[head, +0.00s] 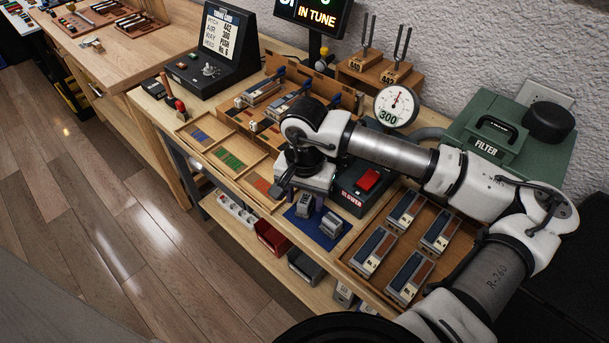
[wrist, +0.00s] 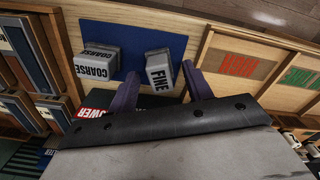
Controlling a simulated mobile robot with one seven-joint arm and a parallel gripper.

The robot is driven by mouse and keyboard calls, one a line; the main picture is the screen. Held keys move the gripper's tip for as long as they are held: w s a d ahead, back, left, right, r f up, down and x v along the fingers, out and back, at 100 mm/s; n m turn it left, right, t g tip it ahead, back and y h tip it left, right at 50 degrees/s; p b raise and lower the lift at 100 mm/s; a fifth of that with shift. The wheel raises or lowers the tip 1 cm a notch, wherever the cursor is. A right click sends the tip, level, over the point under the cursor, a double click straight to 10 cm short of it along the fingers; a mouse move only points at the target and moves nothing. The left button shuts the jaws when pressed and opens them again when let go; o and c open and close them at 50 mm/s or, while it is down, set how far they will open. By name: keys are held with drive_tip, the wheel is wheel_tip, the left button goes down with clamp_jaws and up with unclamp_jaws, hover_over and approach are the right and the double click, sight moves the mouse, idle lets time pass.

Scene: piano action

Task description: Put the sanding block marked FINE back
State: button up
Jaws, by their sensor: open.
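The grey sanding block marked FINE (wrist: 159,70) stands at the edge of a blue mat (wrist: 134,36). A second grey block, marked COARSE (wrist: 98,62), stands to its left in the wrist view. In the head view the FINE block (head: 304,206) is the left one on the blue mat (head: 314,234), and the COARSE block (head: 331,225) is to its right. My gripper (wrist: 161,72) is open, with the FINE block showing between its two fingers. I cannot tell whether they touch it.
A wooden tray of felt strips (head: 229,159) lies left of the mat. A tray of several reed blocks (head: 346,265) lies to the right. The dark blower box (head: 350,197) with a red switch stands close behind the mat. The bench's front edge is close to the mat.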

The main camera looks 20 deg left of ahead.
sight(304, 199)
wheel_tip(304, 199, up, 10)
drive_tip(key=b, duration=0.2)
drive_tip(key=shift+r, duration=0.1)
idle(1.9)
